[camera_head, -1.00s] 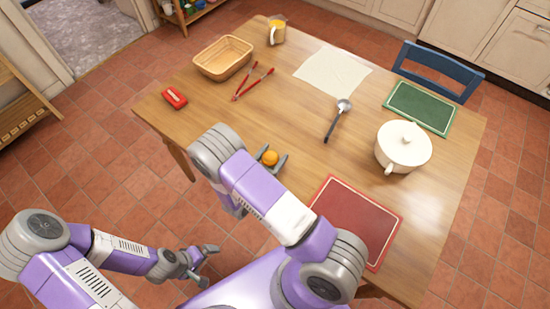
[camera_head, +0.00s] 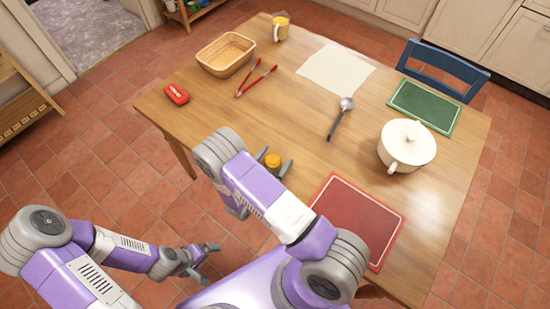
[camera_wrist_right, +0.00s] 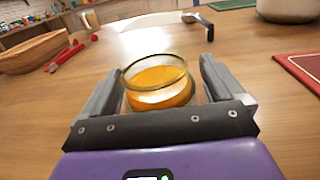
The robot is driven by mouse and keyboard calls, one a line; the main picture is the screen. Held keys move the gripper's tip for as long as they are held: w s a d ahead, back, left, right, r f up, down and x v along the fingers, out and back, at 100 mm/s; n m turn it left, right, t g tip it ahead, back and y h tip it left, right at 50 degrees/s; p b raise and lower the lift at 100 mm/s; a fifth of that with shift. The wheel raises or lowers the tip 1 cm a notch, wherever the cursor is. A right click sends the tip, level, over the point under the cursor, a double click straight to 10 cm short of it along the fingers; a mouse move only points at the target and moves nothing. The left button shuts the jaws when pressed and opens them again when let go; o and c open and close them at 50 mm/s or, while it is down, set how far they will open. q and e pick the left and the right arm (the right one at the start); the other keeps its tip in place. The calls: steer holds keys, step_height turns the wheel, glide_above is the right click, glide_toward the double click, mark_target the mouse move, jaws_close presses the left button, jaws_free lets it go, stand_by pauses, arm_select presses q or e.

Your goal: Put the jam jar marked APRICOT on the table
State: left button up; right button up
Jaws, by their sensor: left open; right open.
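A glass jar with orange contents (camera_head: 272,160) is on the wooden table (camera_head: 225,120) near its front edge. In the right wrist view the jar (camera_wrist_right: 158,85) sits between the two fingers of my right gripper (camera_wrist_right: 165,85), with gaps on both sides. No label reading APRICOT can be made out. My right gripper (camera_head: 274,161) is open around the jar in the head view. The jar seems to stand upright on the table, though its base is hidden by the gripper. My left gripper (camera_head: 202,262) is open and empty, away from the table over the floor.
A red cutting board (camera_head: 358,220) lies right of my right gripper. A white pot (camera_head: 405,147), ladle (camera_head: 340,118), red tongs (camera_head: 256,78), basket (camera_head: 225,54), red box (camera_head: 176,93), cloth (camera_head: 335,68), mug (camera_head: 281,27) and green board (camera_head: 424,107) are farther off.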

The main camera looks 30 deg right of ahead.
steer(key=shift+r, duration=0.2)
steer(key=shift+s+a, duration=0.1)
steer(key=shift+a, duration=0.25)
steer(key=v, duration=1.1)
steer(key=shift+s+a+p, duration=0.1)
steer(key=shift+p, duration=0.3)
